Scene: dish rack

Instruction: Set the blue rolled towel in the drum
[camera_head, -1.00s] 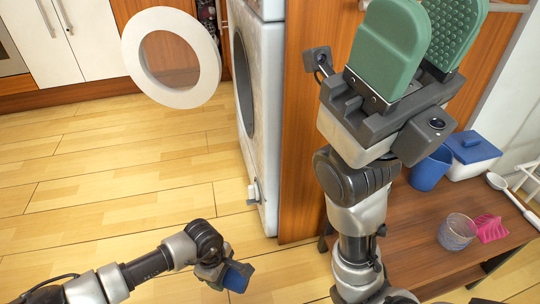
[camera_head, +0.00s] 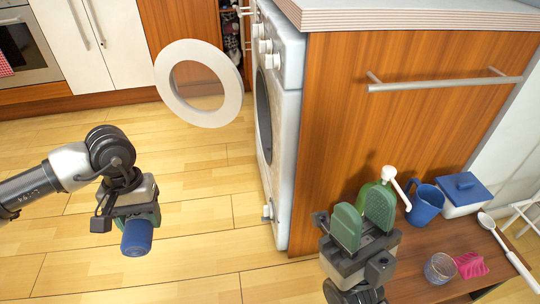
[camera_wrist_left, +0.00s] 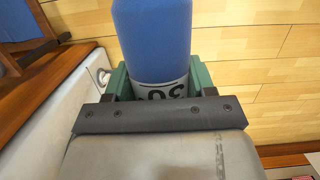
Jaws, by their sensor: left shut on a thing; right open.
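The blue rolled towel (camera_head: 137,238) is in my left gripper (camera_head: 135,220), held above the wooden floor at the left of the head view. In the left wrist view the towel (camera_wrist_left: 153,35) sticks out between the green fingers, with a grey printed band near them. The washing machine (camera_head: 285,120) stands to the right of the towel, with its round white door (camera_head: 235,95) swung open. The drum opening (camera_head: 264,115) is seen very edge-on and its inside is hidden. My right gripper (camera_head: 362,226) is open and empty, in front of the wooden cabinet.
A low wooden table (camera_head: 415,270) at the right holds a blue jug (camera_head: 425,204), a blue-lidded box (camera_head: 464,193), a green bottle (camera_head: 372,188), a glass (camera_head: 440,268), a pink item (camera_head: 470,265) and a white ladle (camera_head: 510,250). The floor before the machine is clear.

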